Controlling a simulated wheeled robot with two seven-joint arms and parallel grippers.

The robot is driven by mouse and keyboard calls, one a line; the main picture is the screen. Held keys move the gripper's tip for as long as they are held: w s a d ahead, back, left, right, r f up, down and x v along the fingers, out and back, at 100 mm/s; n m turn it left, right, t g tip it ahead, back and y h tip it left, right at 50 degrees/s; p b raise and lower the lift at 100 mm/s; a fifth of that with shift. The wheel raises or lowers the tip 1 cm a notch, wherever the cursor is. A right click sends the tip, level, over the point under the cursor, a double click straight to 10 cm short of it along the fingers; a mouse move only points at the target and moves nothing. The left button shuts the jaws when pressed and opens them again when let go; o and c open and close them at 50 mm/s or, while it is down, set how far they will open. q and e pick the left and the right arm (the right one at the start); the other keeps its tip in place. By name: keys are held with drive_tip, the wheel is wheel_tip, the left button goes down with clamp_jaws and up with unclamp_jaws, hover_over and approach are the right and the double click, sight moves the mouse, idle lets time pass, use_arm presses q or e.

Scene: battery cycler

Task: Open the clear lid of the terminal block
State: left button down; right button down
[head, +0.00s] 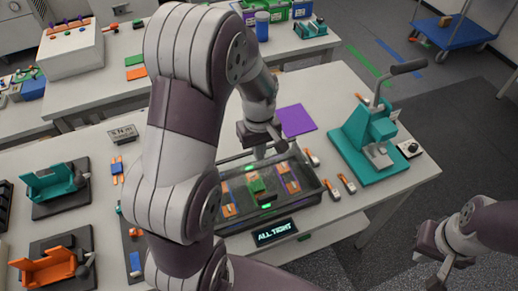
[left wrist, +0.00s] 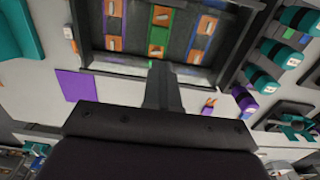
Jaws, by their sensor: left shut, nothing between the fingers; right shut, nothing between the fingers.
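My left gripper (head: 262,152) is shut and empty, pointing down at the far edge of the block. In the left wrist view its fingers (left wrist: 157,88) are together and reach to the frame's edge; contact is unclear. My right gripper (head: 432,246) is shut and empty, off the table at lower right.
A display reading "ALL TIGHT" (head: 276,232) stands in front of the block. A teal press (head: 372,140) with a lever is to the right. A purple mat (head: 296,120) lies behind. Teal (head: 55,185) and orange (head: 48,266) fixtures stand at left. Small orange-and-white parts lie beside the block.

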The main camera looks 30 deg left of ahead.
use_arm(q)
drive_tip(key=c, duration=1.9)
unclamp_jaws()
drive_tip(key=o, duration=1.7)
drive_tip(key=shift+r, duration=0.15)
wheel_tip(320, 180, up, 12)
drive_tip(key=p, duration=0.2)
drive_tip(key=shift+r+p, duration=0.2)
drive_tip(key=shift+p, duration=0.15)
